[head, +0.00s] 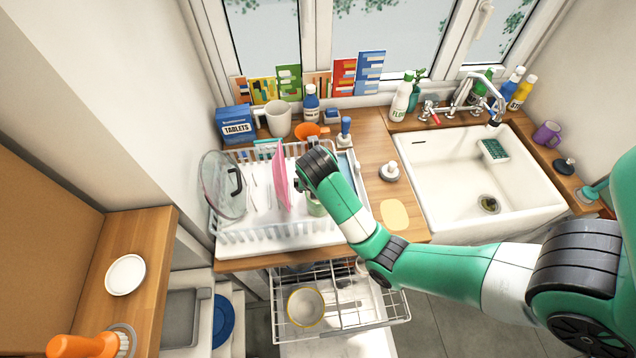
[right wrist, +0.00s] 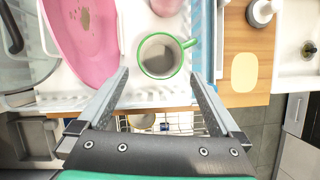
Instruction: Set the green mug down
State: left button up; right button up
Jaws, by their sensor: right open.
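The green mug (right wrist: 158,57) is upright in the right wrist view, its pale inside facing up, with a green rim and a green handle pointing right. It stands in the white dish rack (head: 236,237), to the right of a pink plate (right wrist: 85,40). In the head view the mug (head: 316,207) is partly hidden by my right arm. My right gripper (right wrist: 160,76) is open. Its fingertips are apart on either side of the mug's near edge, and no contact shows. My left gripper is not in view.
A glass lid (head: 222,185) leans at the rack's left side. A pulled-out wire rack (head: 345,320) with a bowl (head: 306,306) sits below the counter. The sink (head: 460,180) is at right. Bare wooden counter shows beside a pale yellow mat (head: 395,214).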

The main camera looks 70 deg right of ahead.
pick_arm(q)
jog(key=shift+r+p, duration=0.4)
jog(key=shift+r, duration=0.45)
